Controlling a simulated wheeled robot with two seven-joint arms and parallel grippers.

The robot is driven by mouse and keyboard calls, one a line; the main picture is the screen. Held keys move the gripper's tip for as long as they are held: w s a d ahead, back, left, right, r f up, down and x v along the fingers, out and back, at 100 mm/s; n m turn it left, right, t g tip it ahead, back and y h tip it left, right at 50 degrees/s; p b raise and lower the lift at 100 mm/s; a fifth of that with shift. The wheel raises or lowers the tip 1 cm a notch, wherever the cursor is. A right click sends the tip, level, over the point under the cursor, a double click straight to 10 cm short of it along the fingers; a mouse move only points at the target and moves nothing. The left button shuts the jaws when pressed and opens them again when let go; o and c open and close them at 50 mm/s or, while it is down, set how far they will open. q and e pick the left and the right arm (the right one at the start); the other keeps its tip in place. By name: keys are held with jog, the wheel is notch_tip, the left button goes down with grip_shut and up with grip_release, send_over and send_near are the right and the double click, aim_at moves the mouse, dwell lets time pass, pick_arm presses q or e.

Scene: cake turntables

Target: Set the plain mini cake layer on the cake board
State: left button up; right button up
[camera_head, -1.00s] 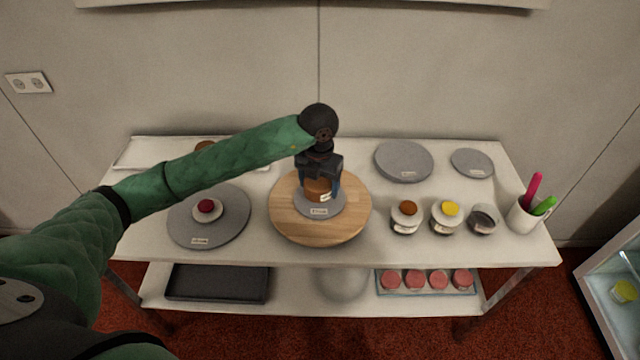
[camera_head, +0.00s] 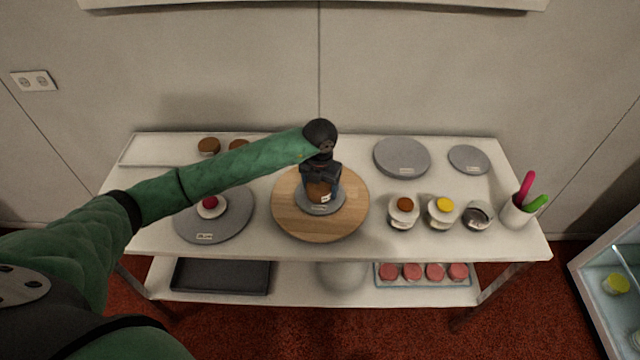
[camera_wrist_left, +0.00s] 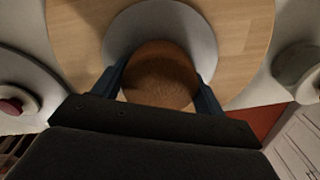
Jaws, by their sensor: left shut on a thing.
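My left gripper (camera_head: 321,187) is shut on the brown plain mini cake layer (camera_head: 318,191), its fingers on either side of it. The layer is upright over the round grey cake board (camera_head: 322,210), which lies on the wooden turntable (camera_head: 290,222). Whether the layer touches the board is hard to tell. In the left wrist view the layer (camera_wrist_left: 160,78) sits between the two fingers, with the board (camera_wrist_left: 125,28) around its far side and the turntable (camera_wrist_left: 245,25) beneath. My right gripper is not in view.
A grey disc (camera_head: 190,226) with a red-topped white piece stands left of the turntable. Several small jars and a white cup (camera_head: 517,214) with pink and green tools stand right. Two grey discs are at back right. Other brown layers (camera_head: 208,146) lie at back left.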

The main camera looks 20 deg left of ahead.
pick_arm(q)
jog(key=shift+f, duration=0.1)
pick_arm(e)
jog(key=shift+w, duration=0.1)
pick_arm(q)
jog(key=o, duration=1)
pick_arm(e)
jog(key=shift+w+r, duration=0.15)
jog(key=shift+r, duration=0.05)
pick_arm(q)
jog(key=shift+r, duration=0.4)
jog(key=shift+r+b, duration=0.6)
notch_tip(320, 180, up, 9)
jog(key=b, duration=0.4)
jog(key=shift+r, duration=0.65)
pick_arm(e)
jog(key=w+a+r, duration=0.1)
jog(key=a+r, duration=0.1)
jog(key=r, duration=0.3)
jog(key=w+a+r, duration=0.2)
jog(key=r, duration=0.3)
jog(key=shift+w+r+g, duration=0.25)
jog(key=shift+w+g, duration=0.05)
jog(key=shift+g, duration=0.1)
